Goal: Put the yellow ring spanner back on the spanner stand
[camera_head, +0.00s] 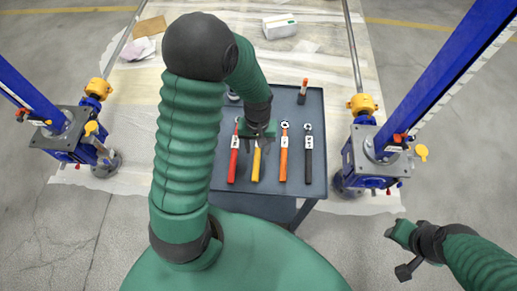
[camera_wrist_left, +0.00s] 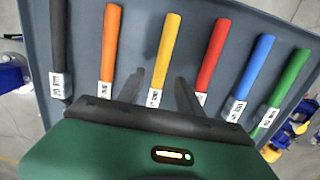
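The yellow ring spanner (camera_head: 256,166) lies in a row of spanners on the grey tray-like stand (camera_head: 311,101). In the left wrist view the yellow spanner (camera_wrist_left: 167,45) shows its handle and white label; its ring end is hidden by my gripper. My left gripper (camera_head: 259,135) is over the upper part of the yellow spanner. In the wrist view my left fingers (camera_wrist_left: 158,90) are apart, one on each side of it, with gaps visible. My right gripper (camera_head: 402,250) is off to the lower right, away from the stand, and its fingers are unclear.
Red (camera_head: 233,158), orange (camera_head: 284,152) and black (camera_head: 308,154) spanners lie close by. The wrist view also shows blue (camera_wrist_left: 252,70) and green (camera_wrist_left: 287,85) spanners. A blue screw jack stands left (camera_head: 75,135) and right (camera_head: 375,160). An orange-topped item (camera_head: 303,91) stands on the stand.

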